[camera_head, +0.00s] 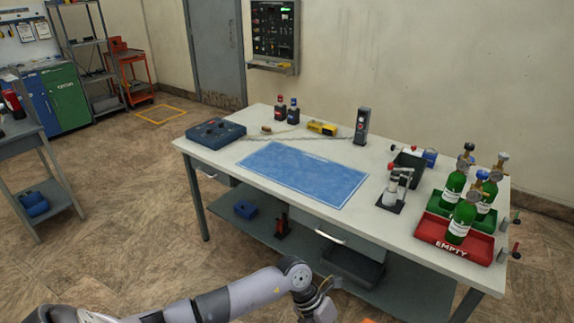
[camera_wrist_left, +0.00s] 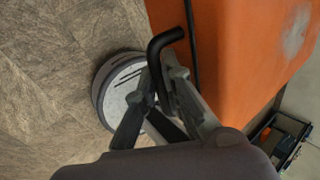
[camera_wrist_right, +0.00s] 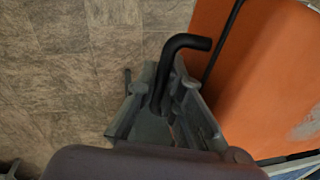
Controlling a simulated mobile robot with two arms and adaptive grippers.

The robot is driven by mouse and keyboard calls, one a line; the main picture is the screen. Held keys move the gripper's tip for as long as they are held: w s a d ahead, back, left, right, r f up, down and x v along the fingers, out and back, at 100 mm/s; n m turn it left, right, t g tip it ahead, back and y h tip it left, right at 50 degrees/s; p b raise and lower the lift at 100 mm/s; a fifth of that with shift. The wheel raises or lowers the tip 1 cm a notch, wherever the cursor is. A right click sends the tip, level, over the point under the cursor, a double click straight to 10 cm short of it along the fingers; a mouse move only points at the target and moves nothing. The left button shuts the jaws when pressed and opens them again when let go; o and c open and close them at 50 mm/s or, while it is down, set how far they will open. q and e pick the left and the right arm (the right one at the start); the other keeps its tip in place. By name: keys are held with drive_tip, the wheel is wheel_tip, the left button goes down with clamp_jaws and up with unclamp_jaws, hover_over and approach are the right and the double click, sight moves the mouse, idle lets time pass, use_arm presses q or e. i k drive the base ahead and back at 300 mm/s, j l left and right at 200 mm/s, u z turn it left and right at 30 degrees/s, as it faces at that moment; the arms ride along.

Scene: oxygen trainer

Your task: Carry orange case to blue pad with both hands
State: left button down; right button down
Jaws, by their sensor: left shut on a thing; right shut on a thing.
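The orange case fills the right side of the left wrist view (camera_wrist_left: 235,60) and of the right wrist view (camera_wrist_right: 265,75). Only a sliver of it (camera_head: 367,321) shows at the bottom of the head view. My left gripper (camera_wrist_left: 160,82) is shut on a black bar handle (camera_wrist_left: 163,40) on the case's side. My right gripper (camera_wrist_right: 162,95) is shut on a similar black handle (camera_wrist_right: 185,43). In the head view my left arm reaches in at the bottom, and the right gripper is out of view. The blue pad (camera_head: 303,173) lies bare on the workbench.
The workbench (camera_head: 350,217) stands ahead. On it are a dark blue box (camera_head: 215,131) left of the pad, a clamp stand (camera_head: 395,188) close right of it, and a red "EMPTY" tray (camera_head: 440,231) with green cylinders. A lower shelf (camera_head: 270,240) holds bins. Floor at left is open.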

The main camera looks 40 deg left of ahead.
sight(300, 170)
drive_tip(key=j, duration=0.75)
drive_tip(key=i+j, duration=0.1)
drive_tip(key=j, duration=0.6)
drive_tip(key=i+j, duration=0.1)
drive_tip(key=j, duration=0.4)
drive_tip(key=i+j, duration=0.1)
drive_tip(key=j, duration=0.4)
drive_tip(key=i+j, duration=0.1)
drive_tip(key=j, duration=0.4)
